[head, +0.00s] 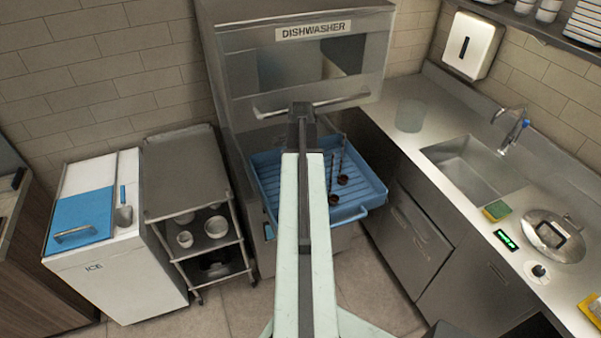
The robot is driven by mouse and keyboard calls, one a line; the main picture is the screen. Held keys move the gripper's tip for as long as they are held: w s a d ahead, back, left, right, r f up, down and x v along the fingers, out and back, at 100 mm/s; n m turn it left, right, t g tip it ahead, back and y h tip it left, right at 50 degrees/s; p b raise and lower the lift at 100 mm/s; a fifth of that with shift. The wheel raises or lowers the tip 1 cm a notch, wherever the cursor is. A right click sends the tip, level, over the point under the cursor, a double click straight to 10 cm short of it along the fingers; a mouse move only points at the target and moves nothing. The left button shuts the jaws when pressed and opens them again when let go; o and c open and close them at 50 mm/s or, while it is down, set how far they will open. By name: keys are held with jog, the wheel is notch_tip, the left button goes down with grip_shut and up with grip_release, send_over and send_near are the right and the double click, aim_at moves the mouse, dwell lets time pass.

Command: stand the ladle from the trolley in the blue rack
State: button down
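The blue rack (372,184) sits at the dishwasher's open front. Two ladles with thin handles and dark brown bowls stand in its right half: one ladle (343,179) farther back, the other ladle (334,199) a little nearer and left. The trolley (183,165) stands left of the rack; its top is bare and I see no ladle on it. My arm reaches over the middle of the rack and hides part of it. My gripper (302,112) is at the arm's dark far end, before the dishwasher; its fingers and anything in them are hidden.
The trolley's lower shelves hold bowls and pots (216,227). A white ice bin (115,255) with a blue lid stands at the left. The dishwasher hood (240,90) is raised behind the rack. The right counter holds a sink (472,166), a sponge (497,210) and a round lid (553,236).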

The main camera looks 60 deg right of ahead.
jog(key=shift+f, duration=0.1)
jog(key=c, duration=1.4)
grip_release()
jog(key=shift+o, duration=0.2)
jog(key=o, duration=0.6)
jog(key=shift+c, duration=0.2)
notch_tip(320, 180, up, 7)
jog(key=p, duration=0.7)
